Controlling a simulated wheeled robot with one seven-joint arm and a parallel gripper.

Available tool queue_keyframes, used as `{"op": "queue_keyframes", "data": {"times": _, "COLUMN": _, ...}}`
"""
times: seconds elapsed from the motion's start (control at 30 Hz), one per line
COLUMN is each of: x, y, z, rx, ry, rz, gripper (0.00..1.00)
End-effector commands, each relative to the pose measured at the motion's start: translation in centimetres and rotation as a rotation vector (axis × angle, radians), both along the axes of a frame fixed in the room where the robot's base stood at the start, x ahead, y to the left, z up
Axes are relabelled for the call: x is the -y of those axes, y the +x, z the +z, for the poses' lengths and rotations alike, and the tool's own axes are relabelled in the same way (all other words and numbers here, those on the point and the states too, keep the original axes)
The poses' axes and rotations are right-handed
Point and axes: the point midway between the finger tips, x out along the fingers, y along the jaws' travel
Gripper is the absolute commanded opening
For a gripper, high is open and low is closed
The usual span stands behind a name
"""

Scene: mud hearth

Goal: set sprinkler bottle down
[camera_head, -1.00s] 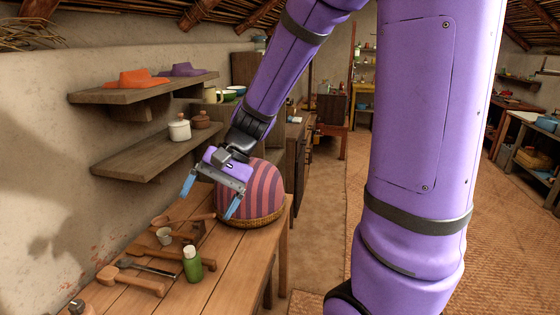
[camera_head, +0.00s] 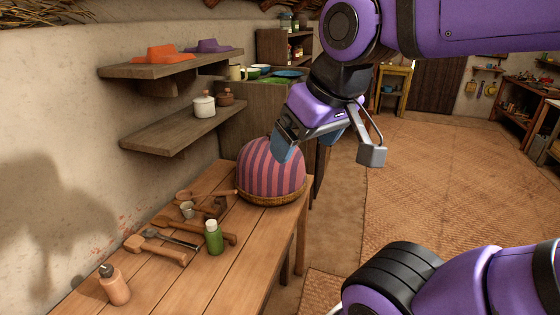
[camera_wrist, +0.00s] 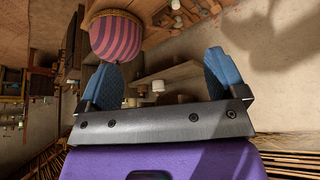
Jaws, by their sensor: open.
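Two bottles stand upright on the wooden table (camera_head: 185,285); I cannot tell for sure which is the sprinkler bottle. One is tan with a dark cap (camera_head: 115,286), at the near left end. The other is green with a white cap (camera_head: 214,240), nearer the middle. My gripper (camera_head: 308,142) is open and raised, above and right of the striped dome-shaped cover, apart from both bottles. In the wrist view my gripper (camera_wrist: 160,74) shows two spread blue fingers with nothing between them.
The pink and purple striped cover (camera_head: 272,170) sits on a woven base at the table's far end. Two wall shelves (camera_head: 165,132) overhang the left side. The table's front strip is clear.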

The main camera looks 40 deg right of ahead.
Motion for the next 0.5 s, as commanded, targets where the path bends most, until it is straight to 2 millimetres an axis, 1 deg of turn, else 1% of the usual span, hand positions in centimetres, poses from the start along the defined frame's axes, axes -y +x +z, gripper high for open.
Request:
{"op": "queue_keyframes", "data": {"times": 0.13, "x": 0.1, "y": 0.4, "z": -0.1, "rx": 0.002, "ry": -0.002, "rz": 0.0, "gripper": 0.9}}
{"op": "queue_keyframes", "data": {"times": 0.23, "x": 0.3, "y": 1.8, "z": -0.4, "rx": 0.013, "ry": -0.008, "rz": 0.0, "gripper": 0.9}}
{"op": "queue_keyframes", "data": {"times": 0.37, "x": 0.8, "y": 5.4, "z": -1.3, "rx": 0.05, "ry": -0.025, "rz": 0.002, "gripper": 0.9}}
{"op": "queue_keyframes", "data": {"times": 0.5, "x": 1.5, "y": 9.9, "z": -2.8, "rx": 0.102, "ry": -0.047, "rz": 0.01, "gripper": 0.9}}
